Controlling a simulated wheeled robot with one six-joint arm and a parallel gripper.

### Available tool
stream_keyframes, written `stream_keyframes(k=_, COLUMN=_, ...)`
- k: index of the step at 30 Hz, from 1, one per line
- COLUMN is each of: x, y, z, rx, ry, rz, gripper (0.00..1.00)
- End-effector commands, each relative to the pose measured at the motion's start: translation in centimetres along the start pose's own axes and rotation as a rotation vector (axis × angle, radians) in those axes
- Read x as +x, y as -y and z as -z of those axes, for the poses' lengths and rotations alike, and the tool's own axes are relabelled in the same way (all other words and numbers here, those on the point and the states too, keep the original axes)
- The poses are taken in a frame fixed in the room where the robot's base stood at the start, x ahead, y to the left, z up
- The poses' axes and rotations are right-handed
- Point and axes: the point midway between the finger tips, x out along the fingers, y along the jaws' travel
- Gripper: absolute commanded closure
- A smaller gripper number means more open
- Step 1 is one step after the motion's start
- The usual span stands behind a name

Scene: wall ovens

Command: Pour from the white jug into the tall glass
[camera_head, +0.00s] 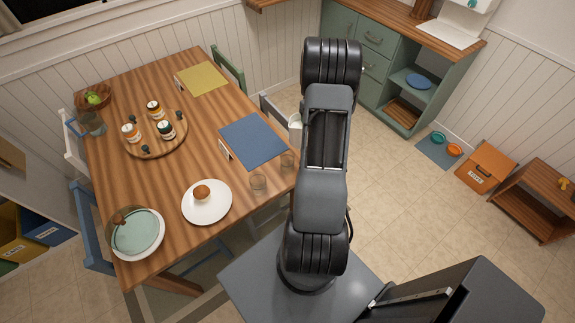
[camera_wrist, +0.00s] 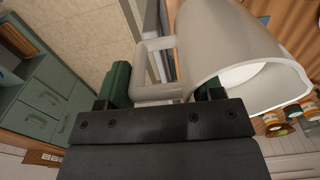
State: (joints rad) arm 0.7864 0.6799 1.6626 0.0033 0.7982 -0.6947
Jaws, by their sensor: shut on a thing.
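The white jug (camera_wrist: 225,40) fills the upper right of the wrist view, its open mouth toward the lower right; no contents can be made out. My gripper (camera_wrist: 163,92) is shut on the jug's handle (camera_wrist: 147,67), with green finger pads at either side. In the head view, a small part of the white jug (camera_head: 295,121) shows beside my arm, which hides my gripper. Two clear glasses stand near the table's right edge: one glass (camera_head: 258,183) and another glass (camera_head: 288,160). A larger clear glass vessel (camera_head: 94,124) stands at the far left. I cannot tell which is the tall glass.
The wooden table (camera_head: 180,178) holds a white plate (camera_head: 222,212) with a bun, a blue mat (camera_head: 253,142), a yellow mat (camera_head: 204,78) and a round tray (camera_head: 176,142) with several jars. Green cabinets (camera_head: 372,62) stand behind.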

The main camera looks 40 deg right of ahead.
Motion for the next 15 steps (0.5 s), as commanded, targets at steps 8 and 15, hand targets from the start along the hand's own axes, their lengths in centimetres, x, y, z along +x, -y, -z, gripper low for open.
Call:
stream_keyframes(k=8, x=-0.1, y=0.0, z=-0.2, rx=0.021, ry=-0.001, rz=-0.002, gripper=0.87)
stream_keyframes(k=15, x=0.5, y=0.4, z=-2.6, rx=0.229, ry=-0.002, rz=-0.002, gripper=0.87)
